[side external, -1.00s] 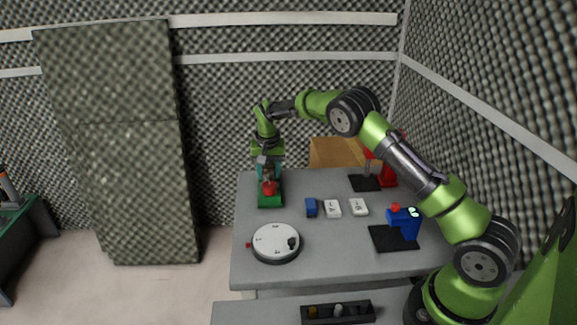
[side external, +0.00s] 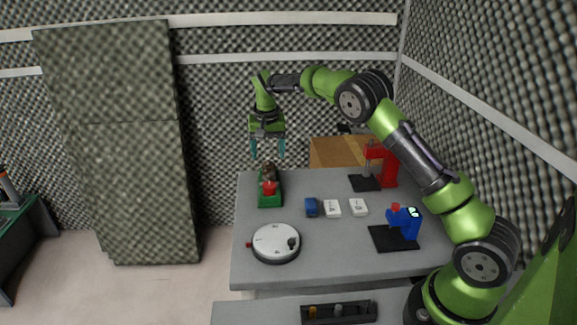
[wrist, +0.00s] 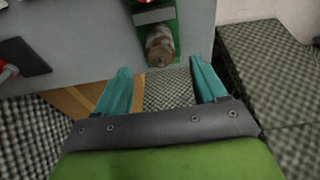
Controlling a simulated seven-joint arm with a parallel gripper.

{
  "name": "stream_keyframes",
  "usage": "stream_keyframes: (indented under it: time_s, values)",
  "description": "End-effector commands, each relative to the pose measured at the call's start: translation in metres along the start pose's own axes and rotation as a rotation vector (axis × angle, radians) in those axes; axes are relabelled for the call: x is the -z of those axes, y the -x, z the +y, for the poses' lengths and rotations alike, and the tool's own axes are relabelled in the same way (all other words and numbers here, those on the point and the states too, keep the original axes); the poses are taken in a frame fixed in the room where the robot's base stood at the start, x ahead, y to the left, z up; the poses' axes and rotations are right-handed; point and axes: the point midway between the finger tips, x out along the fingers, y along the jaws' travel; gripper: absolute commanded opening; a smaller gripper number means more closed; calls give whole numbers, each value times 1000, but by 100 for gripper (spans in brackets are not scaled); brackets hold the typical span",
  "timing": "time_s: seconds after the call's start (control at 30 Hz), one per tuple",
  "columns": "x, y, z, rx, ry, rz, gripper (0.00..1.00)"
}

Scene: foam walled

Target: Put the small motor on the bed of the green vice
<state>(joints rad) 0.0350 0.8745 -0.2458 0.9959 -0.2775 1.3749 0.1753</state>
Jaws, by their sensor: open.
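The green vice (side external: 270,201) stands at the left back part of the grey table, with a red part on it. The small motor (side external: 268,170), a brownish-grey cylinder, rests on the vice at its far end. In the wrist view the motor (wrist: 160,48) lies at the near end of the green vice (wrist: 172,27); its exact contact with the bed is hard to see. My gripper (side external: 267,156) is open and empty above the motor, clear of it. Its teal fingers (wrist: 160,68) are spread wide in the wrist view.
A blue block (side external: 311,207) and white labelled blocks (side external: 332,208) lie right of the vice. A round white dial (side external: 275,242) is in front. A red press (side external: 388,165) and a blue device (side external: 405,222) stand to the right. A brown box (side external: 345,152) is behind the table.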

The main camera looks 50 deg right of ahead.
Motion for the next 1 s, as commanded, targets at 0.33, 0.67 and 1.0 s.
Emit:
stream_keyframes:
  time_s: [0.33,0.67,1.0]
  values:
    - [-2,46,0,9,2,2,71]
    - [-68,149,28,204,78,41,71]
    - [-203,214,84,415,239,150,71]
